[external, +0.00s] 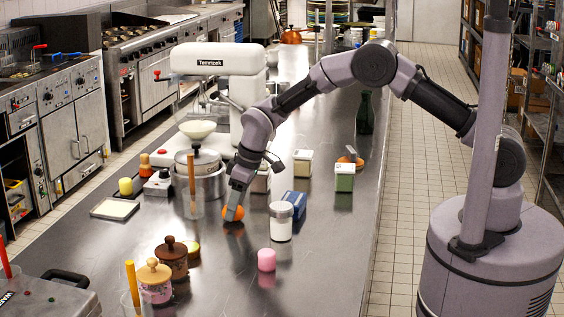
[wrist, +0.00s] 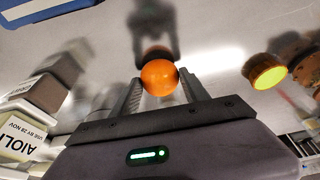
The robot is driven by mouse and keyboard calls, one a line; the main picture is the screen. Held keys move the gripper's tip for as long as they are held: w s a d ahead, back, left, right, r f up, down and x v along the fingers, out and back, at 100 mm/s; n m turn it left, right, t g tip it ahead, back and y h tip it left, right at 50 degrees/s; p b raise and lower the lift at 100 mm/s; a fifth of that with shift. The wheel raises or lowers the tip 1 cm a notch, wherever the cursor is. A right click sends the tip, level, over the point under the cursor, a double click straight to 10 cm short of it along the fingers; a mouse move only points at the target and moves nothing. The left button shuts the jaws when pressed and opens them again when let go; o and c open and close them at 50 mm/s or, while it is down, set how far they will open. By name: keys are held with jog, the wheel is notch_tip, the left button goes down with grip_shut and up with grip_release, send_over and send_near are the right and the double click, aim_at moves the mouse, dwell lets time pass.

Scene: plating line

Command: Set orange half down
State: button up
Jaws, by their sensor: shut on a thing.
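The orange half (external: 233,213) is a small round orange fruit at the tip of my gripper (external: 235,205), low at the metal counter (external: 215,270) in the external view. In the wrist view the orange half (wrist: 159,78) sits between the two ridged fingers of my gripper (wrist: 160,92), which is shut on it. A dark reflection of the gripper and fruit shows in the shiny counter beyond it. I cannot tell whether the fruit touches the counter.
A white lidded jar (external: 281,222) and blue box (external: 294,203) stand close right. A clear container with a wooden handle (external: 192,195) and a steel pot (external: 205,180) stand close left. A pink cylinder (external: 266,260) and brown lidded jar (external: 172,258) are nearer the camera, with bare counter between.

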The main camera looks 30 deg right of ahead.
jog(key=shift+f, duration=0.7)
jog(key=shift+r, duration=0.1)
jog(key=o, duration=1.4)
